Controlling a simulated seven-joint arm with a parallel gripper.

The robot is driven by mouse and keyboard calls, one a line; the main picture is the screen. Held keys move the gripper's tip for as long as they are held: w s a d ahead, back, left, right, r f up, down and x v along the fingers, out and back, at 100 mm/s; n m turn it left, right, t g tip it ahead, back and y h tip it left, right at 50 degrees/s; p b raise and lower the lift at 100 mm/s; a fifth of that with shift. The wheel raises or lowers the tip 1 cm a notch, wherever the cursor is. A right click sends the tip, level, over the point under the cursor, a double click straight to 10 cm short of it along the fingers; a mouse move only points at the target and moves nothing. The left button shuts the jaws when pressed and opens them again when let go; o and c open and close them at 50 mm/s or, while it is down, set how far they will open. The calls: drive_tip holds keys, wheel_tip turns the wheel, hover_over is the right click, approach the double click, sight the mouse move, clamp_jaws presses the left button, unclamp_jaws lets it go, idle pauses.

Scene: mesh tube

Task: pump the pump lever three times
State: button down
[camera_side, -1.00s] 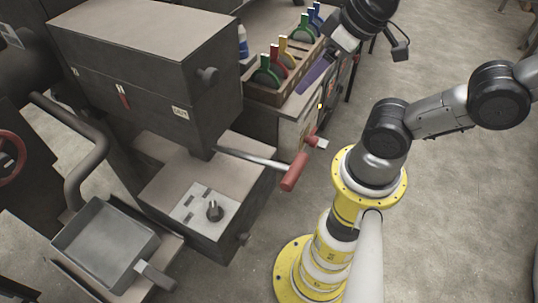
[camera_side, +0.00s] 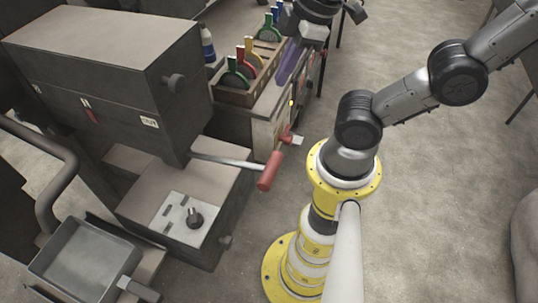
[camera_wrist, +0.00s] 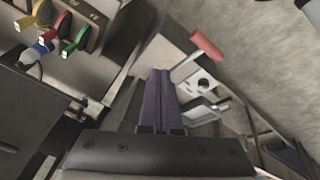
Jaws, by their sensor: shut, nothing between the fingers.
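The pump lever is a metal rod (camera_side: 228,161) with a red handle (camera_side: 270,171), sticking out to the right from under a dark box in the side view. The red handle (camera_wrist: 206,44) also shows in the wrist view, above and right of my fingertips. My gripper (camera_side: 284,78) has long purple fingers, pressed together and empty. In the side view it is at the top, by the bench with coloured handles, apart from the lever. Its fingers (camera_wrist: 159,75) fill the middle of the wrist view.
A wooden rack (camera_side: 243,90) with several coloured handles stands on the bench beside my gripper. The dark box (camera_side: 120,80) overhangs a lower block with a light plate (camera_side: 182,218). A grey pan (camera_side: 80,262) sits lower left. Open floor lies to the right.

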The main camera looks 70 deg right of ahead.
drive_tip(key=a+n+g, duration=0.3)
drive_tip(key=a+n, duration=0.2)
drive_tip(key=n, duration=0.7)
hover_over(272, 167)
drive_tip(key=shift+g, duration=0.4)
wheel_tip(272, 167, down, 14)
drive_tip(key=shift+r, duration=0.1)
